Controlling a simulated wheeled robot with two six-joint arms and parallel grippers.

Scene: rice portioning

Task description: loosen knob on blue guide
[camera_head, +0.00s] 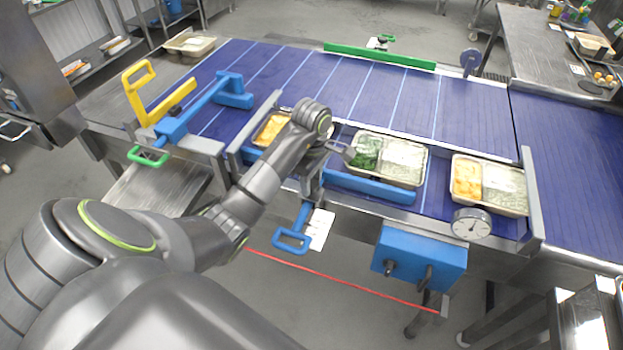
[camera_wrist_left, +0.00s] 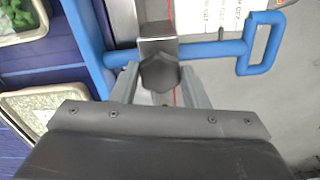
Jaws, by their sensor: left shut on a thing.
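The blue guide (camera_head: 372,187) is a long bar along the near side of the conveyor, with a rod and loop handle (camera_head: 291,238) sticking out toward me. In the left wrist view the guide's rod and loop (camera_wrist_left: 262,43) run to the right. A dark lobed knob (camera_wrist_left: 160,74) sits under a metal clamp block (camera_wrist_left: 157,38) on the rod. My left gripper (camera_wrist_left: 160,88) has one finger on each side of the knob and is shut on it. In the head view my wrist and gripper hide the knob. My right gripper is not in view.
Food trays (camera_head: 418,167) stand on the blue belt (camera_head: 390,95) just behind the guide, with another tray (camera_head: 512,197) to the right. A round dial (camera_head: 471,224) and blue box (camera_head: 420,260) are on the near edge. A yellow handle (camera_head: 138,78) stands at left.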

